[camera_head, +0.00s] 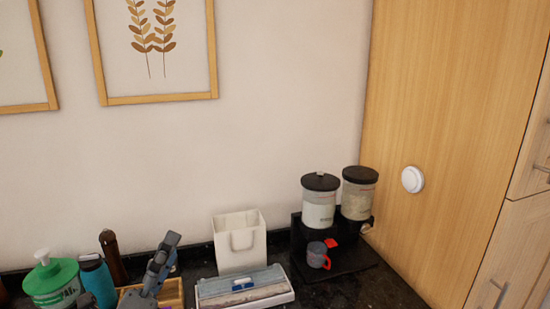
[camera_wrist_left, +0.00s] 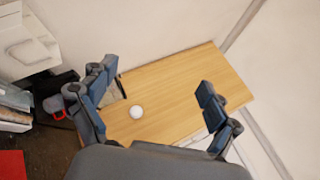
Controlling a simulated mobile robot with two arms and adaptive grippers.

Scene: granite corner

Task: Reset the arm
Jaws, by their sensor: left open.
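My left gripper (camera_head: 160,262) shows at the bottom of the head view, left of the white bag, with only part of its grey fingers in sight. In the left wrist view my left gripper (camera_wrist_left: 155,82) has its two blue-grey fingers spread wide apart, with nothing held between them. Behind the gap lies the wooden panel (camera_wrist_left: 178,84) with its white round knob (camera_wrist_left: 136,112). My right gripper is in neither view.
A wooden cabinet (camera_head: 440,110) bounds the right.

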